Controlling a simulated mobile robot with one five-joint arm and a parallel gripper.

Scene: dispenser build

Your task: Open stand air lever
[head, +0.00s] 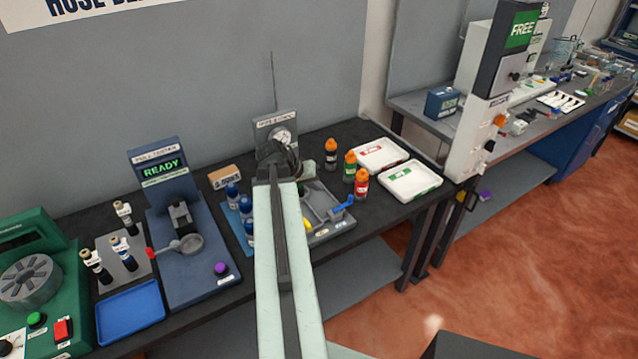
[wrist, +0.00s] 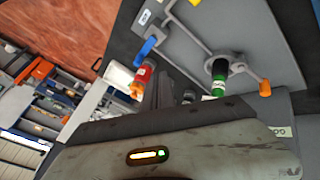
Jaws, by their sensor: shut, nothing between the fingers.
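The grey test stand (head: 333,226) sits on the black bench, with a round gauge (head: 283,138) on its upright back plate. A blue lever (head: 343,206) is at the stand's right edge; it also shows in the wrist view (wrist: 146,49). An orange-yellow part (wrist: 265,87) is on the opposite side of the stand plate. I cannot read which one is marked air. My gripper (wrist: 161,78) is shut and empty, just below the blue lever in the wrist picture and apart from it. In the head view my arm hides the gripper's tips and part of the stand.
Black, green and red bottles with orange caps (head: 361,183) stand right of the stand, beside two white trays (head: 411,181). Blue bottles (head: 248,217) stand on its left. Further left are a READY station (head: 188,262) and a blue tray (head: 130,311).

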